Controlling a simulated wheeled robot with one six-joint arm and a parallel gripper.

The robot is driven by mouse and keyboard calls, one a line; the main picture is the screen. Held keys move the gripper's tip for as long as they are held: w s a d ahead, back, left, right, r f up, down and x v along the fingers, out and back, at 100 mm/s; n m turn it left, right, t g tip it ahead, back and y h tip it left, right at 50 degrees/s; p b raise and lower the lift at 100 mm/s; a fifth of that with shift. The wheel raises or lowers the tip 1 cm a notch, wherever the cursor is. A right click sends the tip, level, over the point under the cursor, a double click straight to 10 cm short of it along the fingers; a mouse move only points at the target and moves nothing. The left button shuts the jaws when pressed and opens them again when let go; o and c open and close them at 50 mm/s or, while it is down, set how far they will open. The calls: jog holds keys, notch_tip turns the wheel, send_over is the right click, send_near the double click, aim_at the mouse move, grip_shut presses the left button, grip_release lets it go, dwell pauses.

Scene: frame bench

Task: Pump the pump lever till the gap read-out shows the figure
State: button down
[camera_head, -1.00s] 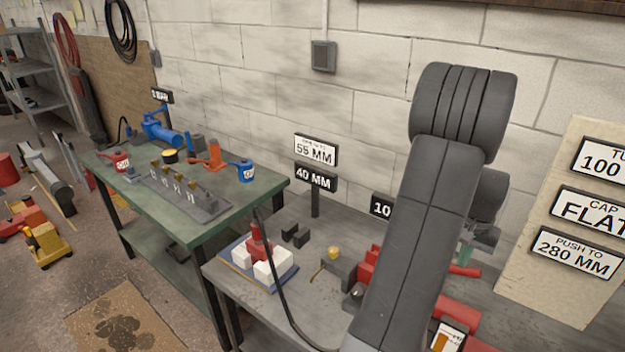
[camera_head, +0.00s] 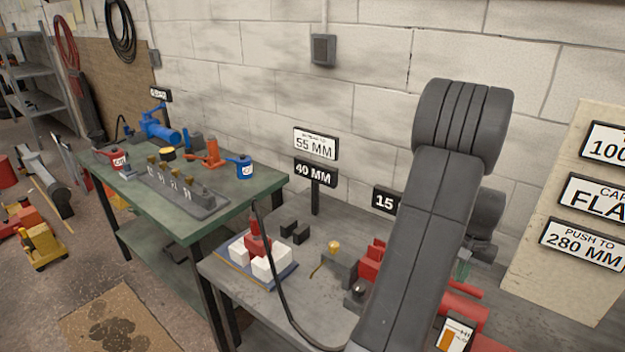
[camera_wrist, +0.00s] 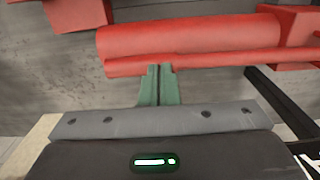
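A black read-out (camera_head: 315,174) shows 40 MM, under a white plate (camera_head: 316,144) whose figure is 55 MM. A small red tool (camera_head: 256,243) stands between white blocks on the near bench, with a black hose beside it. The red pump lever (camera_head: 462,289) lies along a thicker red cylinder (camera_head: 470,312), partly behind my arm. In the wrist view the lever (camera_wrist: 205,63) crosses above my gripper (camera_wrist: 160,69). Its green fingers are together, tips overlapping the lever's lower edge. I cannot tell whether they touch it.
Another black sign (camera_head: 386,201) shows 15, its rest hidden by my arm. A board (camera_head: 570,215) with several plates stands at right. A green-topped bench (camera_head: 215,185) with coloured tools stands at left. Red blocks (camera_head: 372,262) sit close left of my arm.

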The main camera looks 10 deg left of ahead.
notch_tip(320, 180, up, 8)
jog(key=p, duration=0.5)
jog(key=shift+p, duration=0.3)
jog(key=shift+r, duration=0.1)
dwell(0.4)
dwell(1.7)
dwell(0.8)
notch_tip(320, 180, down, 9)
jog(key=b, duration=0.6)
jog(key=shift+r, duration=0.15)
notch_tip(320, 180, up, 9)
jog(key=p, duration=0.6)
jog(key=shift+f, duration=0.25)
